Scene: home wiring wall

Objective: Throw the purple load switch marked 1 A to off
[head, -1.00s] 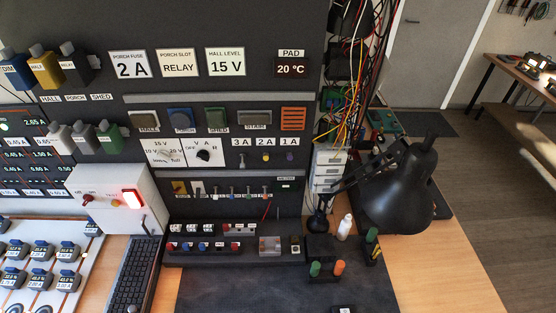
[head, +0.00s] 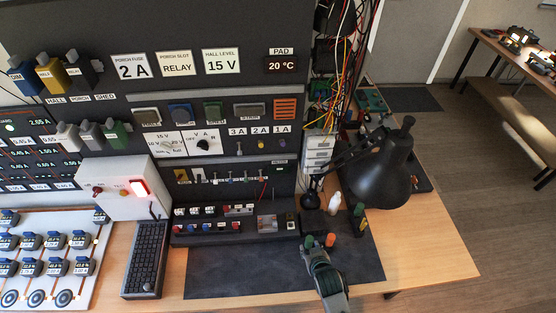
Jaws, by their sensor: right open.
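The purple load switch (head: 283,144) is a small knob under the 1 A label (head: 282,129) on the dark wall panel. It stands at the right end of a row with the yellow 2 A switch (head: 261,145) and the 3 A switch (head: 239,147). The knob is too small to tell which way it points. My right gripper (head: 314,250) is open over the dark mat, well below and to the right of the switch, and not touching it. My left gripper is not in view.
A black desk lamp (head: 380,170) stands right of the panel, beside loose coloured wires (head: 345,90). Green and orange pegs (head: 330,240) stand close to my right gripper. A keyboard (head: 147,258) lies at the left. The dark mat (head: 235,272) is mostly clear.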

